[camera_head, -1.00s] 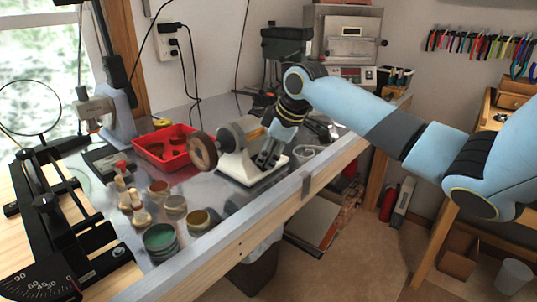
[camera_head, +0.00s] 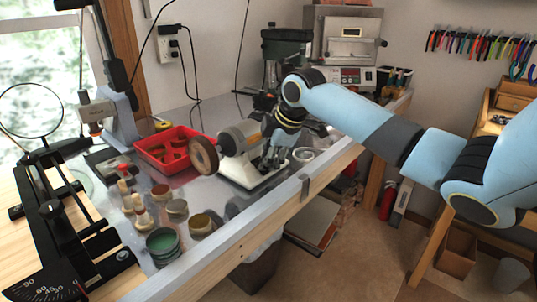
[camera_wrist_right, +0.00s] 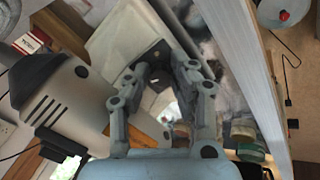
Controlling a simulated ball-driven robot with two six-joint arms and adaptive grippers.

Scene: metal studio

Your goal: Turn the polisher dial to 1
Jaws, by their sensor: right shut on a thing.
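The polisher (camera_head: 238,138) stands on the metal bench, with a grey motor body, a brown round wheel (camera_head: 203,155) on its left and a white base (camera_head: 240,174). In the right wrist view its grey body (camera_wrist_right: 65,100) fills the left and its pale base (camera_wrist_right: 122,38) the top. My right gripper (camera_head: 273,163) is at the front right of the base. In the wrist view its fingertips (camera_wrist_right: 158,76) close in front of a dark plate (camera_wrist_right: 151,54) on the base. It is shut on the dial, which the fingers mostly hide; its number cannot be read. My left gripper is out of view.
A red tray (camera_head: 168,150) lies left of the polisher. Several jars, including one with green contents (camera_head: 163,244), stand at front left. A green drill press (camera_head: 286,48) is behind. The bench's front edge (camera_head: 255,222) runs close to the gripper.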

